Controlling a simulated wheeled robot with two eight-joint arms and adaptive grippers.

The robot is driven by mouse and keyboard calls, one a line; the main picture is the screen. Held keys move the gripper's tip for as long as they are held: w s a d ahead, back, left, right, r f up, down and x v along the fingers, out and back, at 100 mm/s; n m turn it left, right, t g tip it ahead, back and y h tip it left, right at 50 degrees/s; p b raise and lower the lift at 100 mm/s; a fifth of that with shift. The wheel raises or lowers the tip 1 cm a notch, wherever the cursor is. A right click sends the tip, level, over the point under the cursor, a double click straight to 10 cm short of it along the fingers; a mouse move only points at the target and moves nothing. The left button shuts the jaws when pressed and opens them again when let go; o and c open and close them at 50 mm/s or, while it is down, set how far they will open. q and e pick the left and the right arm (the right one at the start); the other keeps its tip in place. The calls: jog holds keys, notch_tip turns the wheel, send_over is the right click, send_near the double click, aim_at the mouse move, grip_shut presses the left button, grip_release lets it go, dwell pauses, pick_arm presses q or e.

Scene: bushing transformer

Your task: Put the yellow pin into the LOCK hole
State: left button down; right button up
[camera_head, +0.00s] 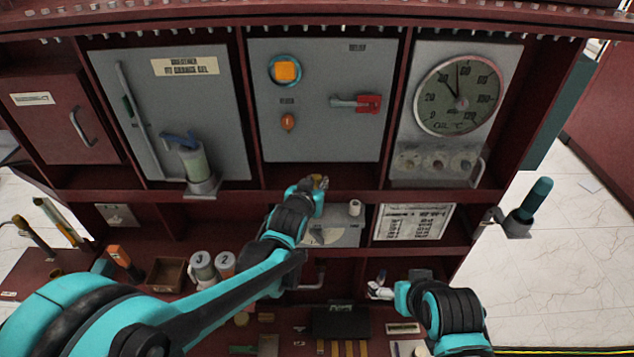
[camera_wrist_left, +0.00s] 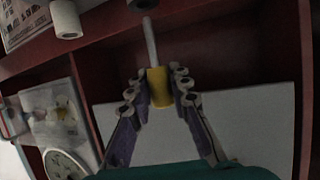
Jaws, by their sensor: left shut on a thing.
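The yellow pin (camera_wrist_left: 158,88) has a yellow grip and a thin grey shaft. My left gripper (camera_wrist_left: 160,92) is shut on the yellow grip, and the shaft points away from the fingers. A dark round part (camera_wrist_left: 142,4) is cut by the top edge of the left wrist view, just beyond the shaft tip; I cannot tell if it is the LOCK hole. In the head view my left gripper (camera_head: 312,187) is at the shelf edge below the middle grey panel, with a bit of yellow (camera_head: 319,179) showing. My right gripper (camera_head: 381,289) is low at centre right; its jaws are unclear.
A white cylinder (camera_head: 355,208) stands right of my left gripper. A red-handled switch (camera_head: 368,104) and an orange button (camera_head: 286,71) are on the middle panel. A round gauge (camera_head: 457,95) is at right. Numbered cups (camera_head: 203,267) and a wooden box (camera_head: 166,274) sit lower left.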

pick_arm(q)
jog(key=shift+f+b, duration=2.5)
jog(key=shift+f, duration=0.35)
jog(key=c, duration=1.3)
grip_release()
jog(key=shift+r, duration=0.1)
jog(key=v, duration=1.2)
jog(key=s+a+f+n+g+y, duration=0.1)
jog(key=s+a+f+g, duration=0.1)
jog(key=s+a, duration=0.3)
jog(key=s+a+f+n+g+y, duration=0.1)
jog(key=s+a+f+g, duration=0.1)
jog(key=s+a, duration=0.3)
jog(key=s+a+f+n+g+y, duration=0.1)
jog(key=s+a+f+g, duration=0.1)
jog(key=s+a, duration=0.3)
jog(key=shift+s+f+y, duration=0.15)
jog(key=shift+s+f, duration=0.15)
jog(key=shift+s, duration=0.3)
jog(key=shift+s+f+y, duration=0.15)
jog(key=shift+s+f, duration=0.15)
jog(key=shift+s, duration=0.3)
